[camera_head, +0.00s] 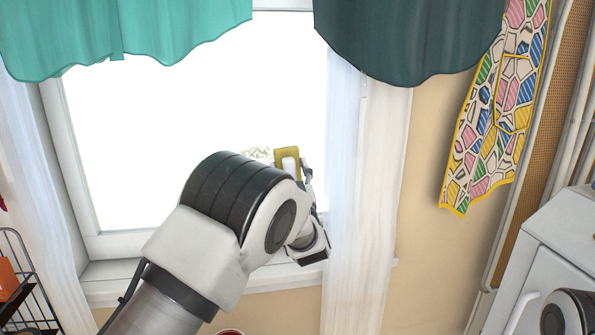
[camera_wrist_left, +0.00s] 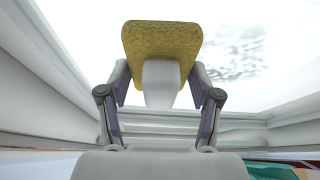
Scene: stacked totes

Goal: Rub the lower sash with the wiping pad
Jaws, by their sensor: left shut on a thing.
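The wiping pad (camera_head: 287,152) is a yellow block with a white handle, in front of the bright window's right part. My left gripper (camera_head: 305,177) is shut on its handle. In the left wrist view the yellow pad (camera_wrist_left: 160,40) is upright beyond the fingers, and the left gripper (camera_wrist_left: 160,82) has one finger on each side of the handle. The lower sash (camera_head: 115,243) has a white frame around bright glass. Whether the pad touches the glass I cannot tell.
A white sill (camera_head: 105,290) runs below the sash. Teal (camera_head: 180,25) and dark green (camera_head: 410,40) valances hang above, and a sheer white curtain (camera_head: 365,220) hangs close right of my gripper. A patterned cloth (camera_head: 500,110) and a white appliance (camera_head: 550,250) are at right.

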